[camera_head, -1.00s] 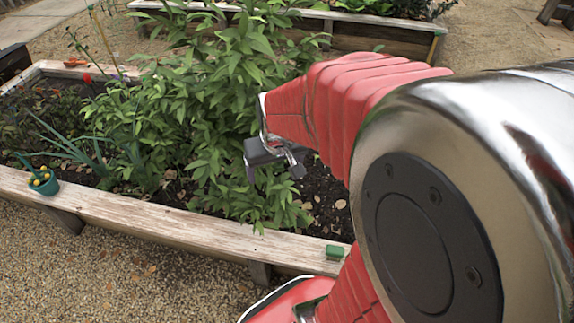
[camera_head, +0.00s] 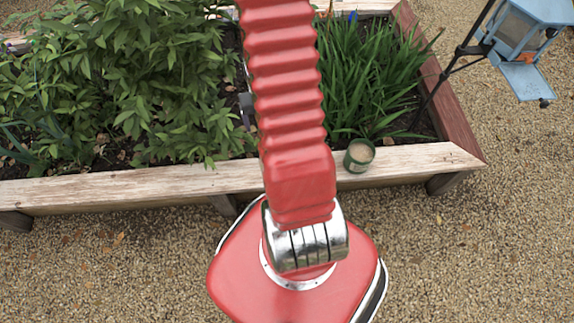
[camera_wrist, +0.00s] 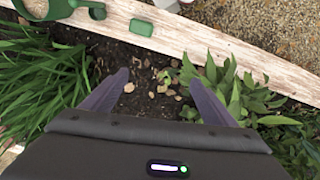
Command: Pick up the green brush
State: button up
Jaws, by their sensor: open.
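A small green block (camera_wrist: 141,27), which looks like the green brush, lies on the pale wooden ledge of the bed in the wrist view; its bristles cannot be made out. In the head view my red arm seems to hide it. My gripper (camera_wrist: 155,92) is open and empty, its two grey-purple fingers spread over dark soil and dry leaves. The block is beyond the fingertips, toward the top of the wrist view, and apart from them. In the head view only a dark edge of my gripper shows beside the arm.
A green pot-like container (camera_head: 359,157) stands on the ledge (camera_head: 420,158) right of my arm. Leafy plants (camera_head: 110,75) and long grassy leaves (camera_head: 370,75) flank the soil. A blue feeder (camera_head: 525,45) on a dark pole stands at right. Gravel lies in front.

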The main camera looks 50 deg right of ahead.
jog(key=s+d+f+m, duration=0.1)
jog(key=s+d+f, duration=0.1)
jog(key=s+f, duration=0.5)
notch_tip(320, 180, down, 5)
jog(key=shift+s+d+r+m+g+y, duration=0.2)
jog(key=shift+d+m+g+y, duration=0.1)
jog(key=shift+m+g, duration=0.1)
jog(key=shift+f, duration=4.3)
jog(key=shift+f, duration=0.1)
jog(key=shift+s+f, duration=0.1)
jog(key=shift+f, duration=2.4)
jog(key=c, duration=1.2)
